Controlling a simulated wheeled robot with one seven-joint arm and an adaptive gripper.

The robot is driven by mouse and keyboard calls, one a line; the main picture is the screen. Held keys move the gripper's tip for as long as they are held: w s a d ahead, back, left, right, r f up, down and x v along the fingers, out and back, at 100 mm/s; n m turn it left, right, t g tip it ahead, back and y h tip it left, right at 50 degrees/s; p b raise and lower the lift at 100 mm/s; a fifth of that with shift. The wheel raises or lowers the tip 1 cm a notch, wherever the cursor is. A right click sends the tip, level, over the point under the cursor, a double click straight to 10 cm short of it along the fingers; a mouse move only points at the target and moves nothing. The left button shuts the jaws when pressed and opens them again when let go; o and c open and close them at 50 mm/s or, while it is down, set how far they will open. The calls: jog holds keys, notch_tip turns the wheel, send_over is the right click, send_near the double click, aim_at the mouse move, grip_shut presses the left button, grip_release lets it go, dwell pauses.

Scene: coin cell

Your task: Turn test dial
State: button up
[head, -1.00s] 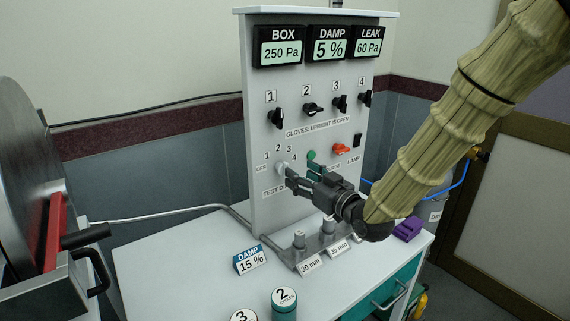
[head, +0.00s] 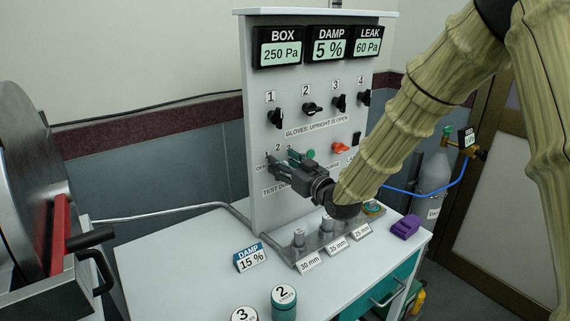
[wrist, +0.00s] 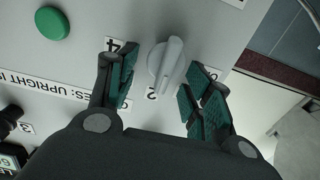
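The test dial (wrist: 165,62) is a light grey round knob with a raised bar grip. In the wrist view it lies between the two green-padded fingers of my gripper (wrist: 163,75), with a gap on each side. The bar runs along the fingers, slightly tilted, with its lower end near the printed 2. The printed 4 shows beside the left finger; other marks are partly covered. In the head view my open gripper (head: 281,164) is at the panel face over the dial's place and hides the dial.
Below stand metal posts with size labels (head: 310,263). A DAMP 15 % sign (head: 249,258) and numbered jars (head: 284,302) are on the white bench.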

jog(key=c, duration=0.7)
jog(key=shift+c, duration=0.2)
jog(key=shift+d+m, duration=0.1)
jog(key=shift+m, duration=0.2)
jog(key=m, duration=0.2)
jog(key=shift+w+d+m, duration=0.2)
jog(key=shift+m, duration=0.2)
jog(key=m, duration=0.4)
jog(key=shift+w+d+f+m+b, duration=0.2)
jog(key=shift+d+f+m+b, duration=0.1)
jog(key=shift+w+d+f+m+b, duration=0.15)
jog(key=shift+m+b, duration=0.4)
jog(key=shift+m, duration=0.75)
jog(key=shift+f+m+b, duration=0.25)
jog(key=shift+m+b, duration=0.3)
jog(key=shift+m, duration=0.75)
jog(key=shift+w+d+f+m+b, duration=0.15)
jog(key=shift+m+b, duration=0.4)
jog(key=shift+m, duration=0.75)
jog(key=shift+s, duration=0.1)
jog(key=shift+a, duration=0.1)
